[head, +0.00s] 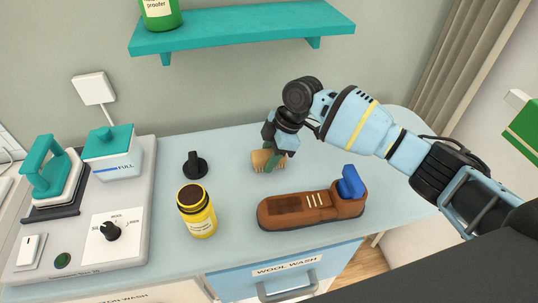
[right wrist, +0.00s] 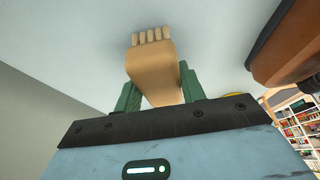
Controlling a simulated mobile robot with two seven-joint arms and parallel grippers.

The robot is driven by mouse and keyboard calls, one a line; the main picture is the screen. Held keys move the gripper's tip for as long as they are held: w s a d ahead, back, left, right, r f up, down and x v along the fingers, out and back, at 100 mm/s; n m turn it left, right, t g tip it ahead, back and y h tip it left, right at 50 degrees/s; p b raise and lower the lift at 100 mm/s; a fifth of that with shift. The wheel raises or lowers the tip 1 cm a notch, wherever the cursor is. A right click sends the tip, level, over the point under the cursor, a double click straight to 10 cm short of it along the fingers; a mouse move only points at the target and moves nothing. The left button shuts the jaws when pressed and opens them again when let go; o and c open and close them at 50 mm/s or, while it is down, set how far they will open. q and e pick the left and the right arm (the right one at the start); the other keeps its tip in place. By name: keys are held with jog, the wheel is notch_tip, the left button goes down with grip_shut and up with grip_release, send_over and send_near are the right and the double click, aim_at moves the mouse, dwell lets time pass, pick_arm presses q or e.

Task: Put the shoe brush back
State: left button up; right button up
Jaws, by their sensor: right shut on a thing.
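The shoe brush (head: 262,160) has a tan wooden body with pale bristles. It also shows in the right wrist view (right wrist: 153,65), between the two green fingers, with its bristle end pointing away from the gripper. My right gripper (head: 276,158) is shut on the brush, over the table behind the shoe. In the right wrist view my right gripper (right wrist: 158,88) has a finger on each side of the brush. I cannot tell whether the brush touches the table top. My left gripper is not in view.
A brown shoe (head: 318,206) with a blue insert (head: 351,183) lies in front of the gripper. An open yellow jar (head: 199,218) and its black lid (head: 195,164) are left. A steam iron station (head: 80,215) fills the far left. A teal shelf (head: 240,31) hangs above.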

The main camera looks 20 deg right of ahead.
jog(key=shift+f, duration=0.2)
jog(key=o, duration=0.9)
jog(key=shift+r, duration=0.1)
jog(key=shift+v, duration=3.85)
